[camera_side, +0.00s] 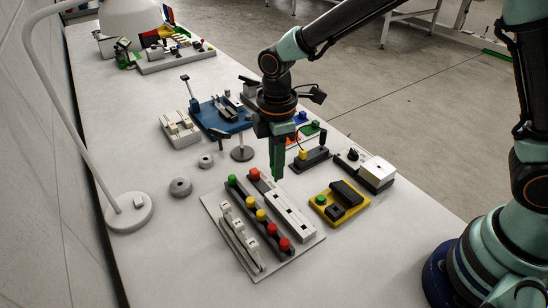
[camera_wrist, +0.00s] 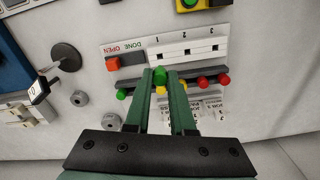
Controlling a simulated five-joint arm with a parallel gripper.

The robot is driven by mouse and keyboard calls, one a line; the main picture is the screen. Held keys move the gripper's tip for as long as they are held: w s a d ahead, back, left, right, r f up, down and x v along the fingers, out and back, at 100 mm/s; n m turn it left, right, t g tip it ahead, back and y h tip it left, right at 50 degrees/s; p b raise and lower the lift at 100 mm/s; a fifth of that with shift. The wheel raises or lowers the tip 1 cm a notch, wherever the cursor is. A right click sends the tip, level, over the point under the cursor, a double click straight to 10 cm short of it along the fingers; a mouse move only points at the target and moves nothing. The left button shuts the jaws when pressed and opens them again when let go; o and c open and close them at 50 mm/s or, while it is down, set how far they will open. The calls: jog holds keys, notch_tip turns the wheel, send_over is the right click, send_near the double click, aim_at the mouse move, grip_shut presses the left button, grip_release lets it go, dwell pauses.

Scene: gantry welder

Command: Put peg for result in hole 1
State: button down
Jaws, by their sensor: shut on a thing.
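My gripper (camera_side: 277,174) is shut on a green peg (camera_wrist: 160,76), seen between its fingertips in the wrist view. In the side view the gripper hangs above the board, near the white strip; the peg blends with the green fingers there. The white strip (camera_wrist: 200,42) has dark square holes marked 1, 2 and 3. Hole 1 (camera_wrist: 162,56) looks empty and lies just beyond the held peg. A red block (camera_wrist: 113,64) sits at the strip's end marked OPEN. The dark rack (camera_side: 242,190) holds another green peg (camera_side: 232,178), yellow pegs (camera_side: 256,207) and red pegs (camera_side: 278,237).
White labelled blocks (camera_side: 238,231) stand along the board's left side. A yellow and black device (camera_side: 340,202) is to the right. Grey round pieces (camera_side: 180,187) and a dark disc on a stem (camera_side: 242,153) stand to the left and behind. The front of the table is clear.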

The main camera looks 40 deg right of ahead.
jog(key=shift+f, duration=2.25)
jog(key=shift+f, duration=1.25)
jog(key=c, duration=0.7)
grip_release()
jog(key=shift+r, duration=0.1)
notch_tip(320, 180, up, 12)
jog(key=shift+f, duration=0.1)
